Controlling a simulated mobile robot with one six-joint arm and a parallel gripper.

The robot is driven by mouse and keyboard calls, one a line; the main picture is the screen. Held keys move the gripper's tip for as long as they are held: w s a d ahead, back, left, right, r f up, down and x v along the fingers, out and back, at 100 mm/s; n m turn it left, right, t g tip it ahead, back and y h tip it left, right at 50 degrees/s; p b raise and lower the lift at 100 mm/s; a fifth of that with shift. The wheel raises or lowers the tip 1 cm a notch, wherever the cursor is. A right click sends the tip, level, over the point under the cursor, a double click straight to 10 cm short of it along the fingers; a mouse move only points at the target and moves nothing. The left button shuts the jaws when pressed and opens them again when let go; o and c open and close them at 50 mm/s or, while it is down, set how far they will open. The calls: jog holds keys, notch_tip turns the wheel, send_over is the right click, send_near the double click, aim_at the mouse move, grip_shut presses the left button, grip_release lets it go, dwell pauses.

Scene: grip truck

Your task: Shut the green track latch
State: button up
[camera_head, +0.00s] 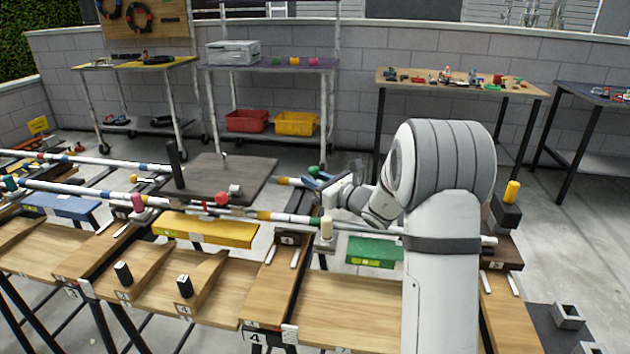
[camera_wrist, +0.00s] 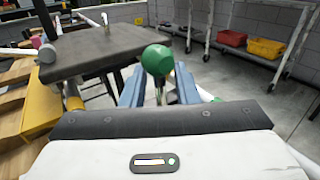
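The green latch knob (camera_head: 314,171) is a round ball on a thin stem, by the rails right of the dark flat board. In the wrist view the green ball (camera_wrist: 157,60) stands upright ahead of my gripper. My gripper (camera_head: 312,183) has blue fingers, which also show in the wrist view (camera_wrist: 160,88). The fingers are apart, one on each side of the knob's stem, with gaps visible. Whether either finger touches the stem cannot be told. The lower part of the latch is hidden behind my gripper body.
The dark board (camera_head: 222,178) lies just left of the knob. A red knob (camera_head: 222,198) and a pink knob (camera_head: 138,202) sit along the white rails. A yellow panel (camera_head: 205,229) and a green panel (camera_head: 374,251) hang in front. Shelves and tables stand behind, with open floor between.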

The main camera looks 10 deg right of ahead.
jog(key=shift+w, duration=0.1)
grip_shut()
dwell(0.5)
